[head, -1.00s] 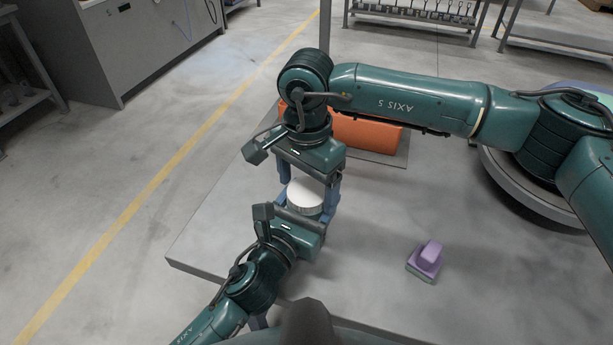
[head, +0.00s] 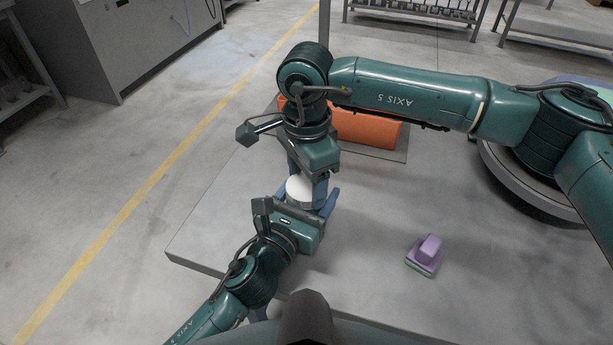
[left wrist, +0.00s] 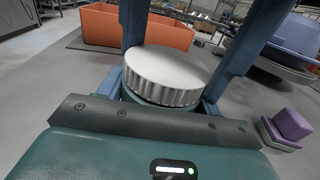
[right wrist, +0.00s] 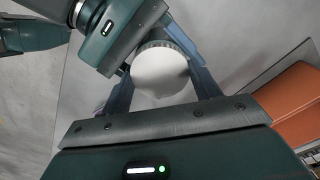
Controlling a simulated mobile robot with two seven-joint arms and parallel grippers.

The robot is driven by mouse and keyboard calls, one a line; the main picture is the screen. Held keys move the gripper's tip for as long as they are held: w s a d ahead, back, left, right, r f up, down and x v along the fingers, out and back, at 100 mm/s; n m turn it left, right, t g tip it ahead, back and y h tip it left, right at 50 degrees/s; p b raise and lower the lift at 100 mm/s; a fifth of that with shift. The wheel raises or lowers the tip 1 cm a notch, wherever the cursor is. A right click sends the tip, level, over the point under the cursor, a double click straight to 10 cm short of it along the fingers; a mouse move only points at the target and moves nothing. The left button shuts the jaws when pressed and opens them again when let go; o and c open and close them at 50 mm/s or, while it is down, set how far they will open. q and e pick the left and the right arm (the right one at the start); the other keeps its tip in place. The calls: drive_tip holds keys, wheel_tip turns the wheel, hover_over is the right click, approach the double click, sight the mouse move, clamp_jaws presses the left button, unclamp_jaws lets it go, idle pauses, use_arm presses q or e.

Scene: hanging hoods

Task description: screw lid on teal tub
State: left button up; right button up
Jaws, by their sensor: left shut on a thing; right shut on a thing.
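The white ribbed lid (head: 299,190) lies flat on top of the teal tub, between my two grippers. In the left wrist view the lid (left wrist: 167,72) covers most of the tub (left wrist: 132,97), whose teal side shows just under the rim. I cannot tell how tight the lid sits. My right gripper (head: 307,188) points down from above, shut on the lid with a blue finger on either side. My left gripper (head: 303,208) reaches in from the near left, shut on the tub. The right wrist view shows the lid's pale top (right wrist: 160,70) between the fingers.
An orange bin (head: 368,132) stands on a dark mat behind my right gripper. A purple block-like thing with a green base (head: 427,252) lies on the grey table (head: 370,285) to the right. A round stand (head: 515,185) is at the far right. The table's front right is mostly clear.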

drive_tip(key=m, duration=0.2)
drive_tip(key=shift+w+m, duration=0.1)
drive_tip(key=shift+m, duration=0.2)
drive_tip(key=o, duration=0.9)
drive_tip(key=shift+o, duration=0.9)
drive_tip(key=shift+r, duration=2.25)
drive_tip(key=shift+c, duration=0.4)
